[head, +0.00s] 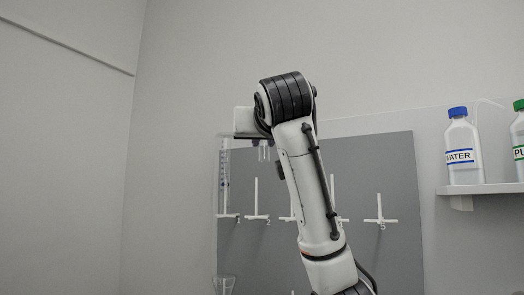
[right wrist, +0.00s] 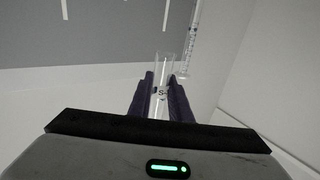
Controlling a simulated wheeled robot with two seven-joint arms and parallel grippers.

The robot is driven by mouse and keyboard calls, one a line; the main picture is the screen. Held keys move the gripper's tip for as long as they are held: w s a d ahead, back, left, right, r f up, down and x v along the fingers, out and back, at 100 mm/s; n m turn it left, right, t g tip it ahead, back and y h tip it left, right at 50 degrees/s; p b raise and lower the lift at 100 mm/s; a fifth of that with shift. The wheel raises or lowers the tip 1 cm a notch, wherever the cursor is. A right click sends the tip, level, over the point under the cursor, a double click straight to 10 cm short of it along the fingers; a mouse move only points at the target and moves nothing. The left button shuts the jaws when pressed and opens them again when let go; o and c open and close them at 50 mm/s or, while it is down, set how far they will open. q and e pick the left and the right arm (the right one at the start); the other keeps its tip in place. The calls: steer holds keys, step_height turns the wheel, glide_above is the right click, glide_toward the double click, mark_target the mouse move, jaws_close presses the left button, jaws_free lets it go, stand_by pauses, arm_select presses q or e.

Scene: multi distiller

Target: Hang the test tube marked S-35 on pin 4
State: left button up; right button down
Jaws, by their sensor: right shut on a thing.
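My right gripper (right wrist: 160,98) is shut on a clear test tube (right wrist: 165,68), which stands up between its dark fingers in the right wrist view. Its label starts with "S-"; the rest is not readable. In the head view my right arm rises in front of the grey pin board (head: 400,160), with the gripper near the board's upper left. Pin 2 (head: 257,215) and pin 5 (head: 381,220) are bare. My forearm covers much of the middle pins, including most of pin 4 (head: 333,190). My left gripper is not in view.
A graduated glass tube (head: 224,175) is at pin 1; a tube also shows in the right wrist view (right wrist: 191,45). A glass vessel (head: 224,284) sits below. A shelf (head: 485,189) at right holds a WATER bottle (head: 461,150) and a green-capped bottle (head: 519,140).

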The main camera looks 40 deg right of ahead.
steer(key=b+v, duration=0.4)
steer(key=v, duration=0.5)
arm_select(q)
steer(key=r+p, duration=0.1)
steer(key=p, duration=0.2)
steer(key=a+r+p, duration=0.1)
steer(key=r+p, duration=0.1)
steer(key=p, duration=0.2)
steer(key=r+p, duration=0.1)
steer(key=p, duration=0.3)
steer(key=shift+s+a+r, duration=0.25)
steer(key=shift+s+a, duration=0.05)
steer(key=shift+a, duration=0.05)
arm_select(e)
steer(key=d+m+g+h, duration=0.1)
steer(key=d+g, duration=0.1)
steer(key=d, duration=0.6)
steer(key=w+d+m+g+h, duration=0.1)
steer(key=d+m+g+h, duration=0.1)
steer(key=d, duration=0.7)
steer(key=w+d+f+m+g+h, duration=0.1)
steer(key=d+m+g, duration=0.1)
steer(key=d, duration=0.6)
steer(key=shift+d+f+h, duration=0.1)
steer(key=shift+d+h, duration=0.25)
steer(key=shift+h, duration=0.05)
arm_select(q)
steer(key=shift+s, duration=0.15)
